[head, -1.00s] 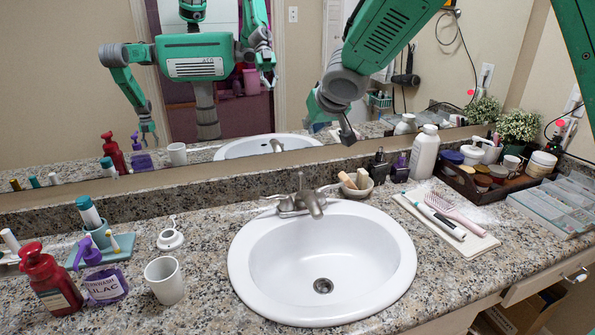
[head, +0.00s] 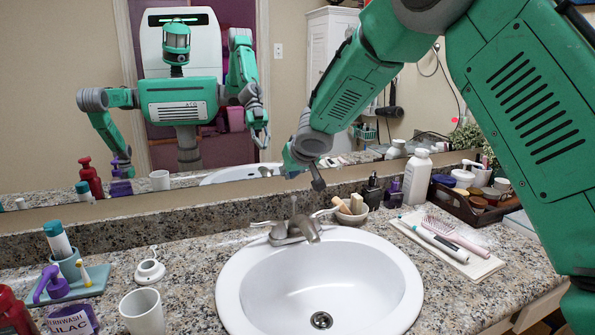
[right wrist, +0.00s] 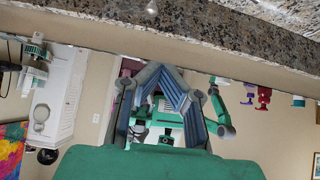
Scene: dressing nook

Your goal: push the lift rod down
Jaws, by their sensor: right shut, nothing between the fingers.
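The lift rod (head: 293,206) is a thin metal rod standing up behind the spout of the faucet (head: 305,228), at the back rim of the white sink (head: 400,262). My right gripper (head: 318,183) reaches in from the right and hangs above and behind the faucet, close to the mirror. It is shut and empty, slightly right of the rod and apart from it. In the right wrist view its fingers (right wrist: 164,72) meet at the tips. A pale bit at that view's top edge is too small to name. My left gripper shows only as a mirror reflection.
A bowl with brushes (head: 352,214) stands just right of the faucet. Dark and purple bottles and a white bottle (head: 417,178) stand beyond it. A tray with a toothbrush and hairbrush (head: 445,250) lies right of the sink. A white cup (head: 143,312) stands left. The mirror (head: 60,100) closes off the back.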

